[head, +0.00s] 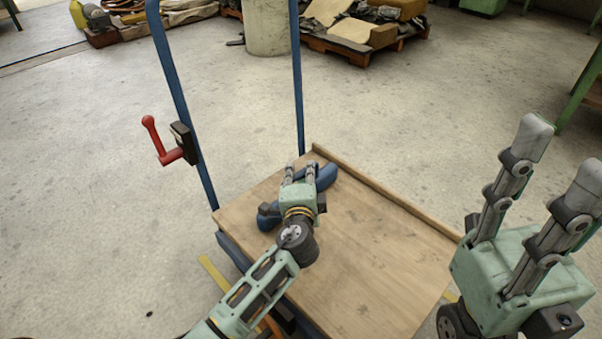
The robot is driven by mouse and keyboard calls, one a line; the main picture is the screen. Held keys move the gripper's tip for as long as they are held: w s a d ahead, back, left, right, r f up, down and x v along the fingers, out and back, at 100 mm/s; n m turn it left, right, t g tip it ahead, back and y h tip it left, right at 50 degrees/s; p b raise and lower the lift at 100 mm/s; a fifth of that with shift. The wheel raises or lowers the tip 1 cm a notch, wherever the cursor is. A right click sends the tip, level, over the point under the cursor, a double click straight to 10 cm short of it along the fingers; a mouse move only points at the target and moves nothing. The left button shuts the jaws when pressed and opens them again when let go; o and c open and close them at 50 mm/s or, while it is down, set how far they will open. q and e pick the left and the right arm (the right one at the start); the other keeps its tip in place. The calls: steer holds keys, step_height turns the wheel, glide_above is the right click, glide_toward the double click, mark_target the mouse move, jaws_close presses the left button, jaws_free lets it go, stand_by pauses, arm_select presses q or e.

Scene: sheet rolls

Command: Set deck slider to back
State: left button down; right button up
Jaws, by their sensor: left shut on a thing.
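A wooden cart deck (365,270) with a raised back edge stands in the middle of the head view. A rounded blue piece (326,177), seemingly the deck slider, lies on its far left part, near the back corner. My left gripper (301,172) is shut on the blue piece from above and hides its middle; its two ends show on either side. My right gripper (562,150) is raised at the right, its fingers apart with nothing between them, away from the deck.
A blue tubular cart handle (298,80) rises at the deck's left side. A red crank (170,150) with a black block is fixed to its near post. A pallet with sheets and boxes (365,30) stands far back.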

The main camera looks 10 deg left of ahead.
arm_select(q)
steer(key=w+a, duration=0.7)
steer(key=a, duration=0.4)
steer(key=shift+w+r, duration=0.15)
steer(key=shift+a, duration=0.1)
steer(key=c, duration=2.2)
jaws_free()
steer(key=o, duration=0.4)
steer(key=shift+o, duration=0.4)
